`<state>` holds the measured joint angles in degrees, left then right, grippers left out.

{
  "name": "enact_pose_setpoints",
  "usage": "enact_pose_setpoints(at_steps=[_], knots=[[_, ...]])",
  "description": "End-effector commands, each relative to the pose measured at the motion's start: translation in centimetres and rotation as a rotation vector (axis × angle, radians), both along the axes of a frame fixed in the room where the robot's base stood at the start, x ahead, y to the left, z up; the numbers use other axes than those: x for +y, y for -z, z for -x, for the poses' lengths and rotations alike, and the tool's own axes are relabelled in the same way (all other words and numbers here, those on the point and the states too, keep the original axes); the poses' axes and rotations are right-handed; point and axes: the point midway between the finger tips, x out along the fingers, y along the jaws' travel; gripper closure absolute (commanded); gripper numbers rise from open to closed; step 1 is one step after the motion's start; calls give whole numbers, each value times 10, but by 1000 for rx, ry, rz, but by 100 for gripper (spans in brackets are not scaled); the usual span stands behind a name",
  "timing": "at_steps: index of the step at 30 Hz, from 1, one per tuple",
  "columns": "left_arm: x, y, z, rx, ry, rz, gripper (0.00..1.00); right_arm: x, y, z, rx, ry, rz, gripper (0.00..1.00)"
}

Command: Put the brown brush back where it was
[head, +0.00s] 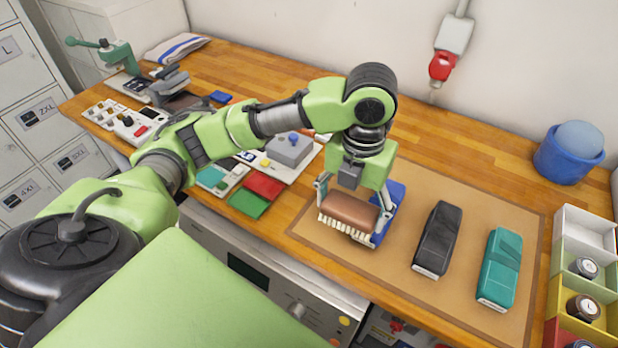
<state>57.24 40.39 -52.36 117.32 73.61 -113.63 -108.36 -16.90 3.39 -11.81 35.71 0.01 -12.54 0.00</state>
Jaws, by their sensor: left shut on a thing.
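The brown brush (350,209) has a smooth brown back and pale bristles facing down. My left gripper (352,203) is shut on it, one finger at each end. The brush is over the left part of the tan mat (465,213); I cannot tell whether its bristles touch the mat. A blue object (381,236) is right behind and beside the brush, mostly hidden by my gripper. A black block-like item (437,240) and a teal one (500,268) lie on the mat to the right. My right gripper is not in view.
A tray with round gauges (583,268) stands at the right edge, and a blue tub (568,160) behind it. Left of the mat are a grey boxed device (289,149) and red and green cards (263,187). The mat's far right part is bare.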

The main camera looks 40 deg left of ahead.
Motion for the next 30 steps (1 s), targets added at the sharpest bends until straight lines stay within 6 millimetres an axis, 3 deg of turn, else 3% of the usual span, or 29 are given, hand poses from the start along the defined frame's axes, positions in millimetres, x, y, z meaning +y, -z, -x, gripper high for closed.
enact_pose_setpoints(at_steps=[5,9,17,21,24,30], knots=[[9,2,4,0,49,1,48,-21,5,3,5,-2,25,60],[23,9,-13,3,50,-1,48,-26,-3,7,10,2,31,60],[58,36,-66,4,47,-1,48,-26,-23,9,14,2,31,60],[71,65,-85,5,50,2,48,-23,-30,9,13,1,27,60],[78,81,-95,3,52,0,48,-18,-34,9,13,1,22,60],[82,94,-104,-1,54,2,48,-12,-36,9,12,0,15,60]])
